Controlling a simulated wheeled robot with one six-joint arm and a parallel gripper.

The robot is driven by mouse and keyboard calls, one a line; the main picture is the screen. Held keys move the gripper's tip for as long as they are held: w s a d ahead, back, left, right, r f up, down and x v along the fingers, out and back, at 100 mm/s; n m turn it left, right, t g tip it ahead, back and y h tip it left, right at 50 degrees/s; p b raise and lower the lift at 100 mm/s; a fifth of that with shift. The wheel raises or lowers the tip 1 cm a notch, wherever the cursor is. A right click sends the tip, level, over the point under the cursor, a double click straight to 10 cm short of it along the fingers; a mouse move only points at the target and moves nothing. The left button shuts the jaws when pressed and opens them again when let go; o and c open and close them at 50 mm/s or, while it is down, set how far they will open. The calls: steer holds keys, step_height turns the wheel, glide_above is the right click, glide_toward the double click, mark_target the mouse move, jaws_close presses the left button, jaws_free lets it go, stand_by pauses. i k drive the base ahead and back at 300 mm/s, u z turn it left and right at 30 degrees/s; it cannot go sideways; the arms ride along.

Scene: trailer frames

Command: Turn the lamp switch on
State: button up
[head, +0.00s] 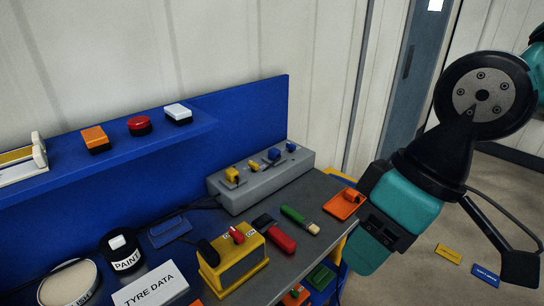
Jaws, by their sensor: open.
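No switch shows a label that I can read as lamp. A yellow box (233,262) stands on the grey bench with a red toggle (237,236) on its sloped top, beside small white labels. A grey switch box (262,182) behind it carries yellow switches (233,174) and blue switches (274,153). An orange plate with a knob (346,203) lies right of it. My gripper (449,264) is at the right, apart from these things. It is open, with a dark finger visible and the other side partly hidden by teal parts of my arm.
A blue shelf (205,121) holds an orange button (96,139), a red button (140,125) and a white button (178,114).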

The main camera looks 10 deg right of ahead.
mark_target(254, 167)
steer(key=i, duration=1.15)
steer(key=u, duration=0.8)
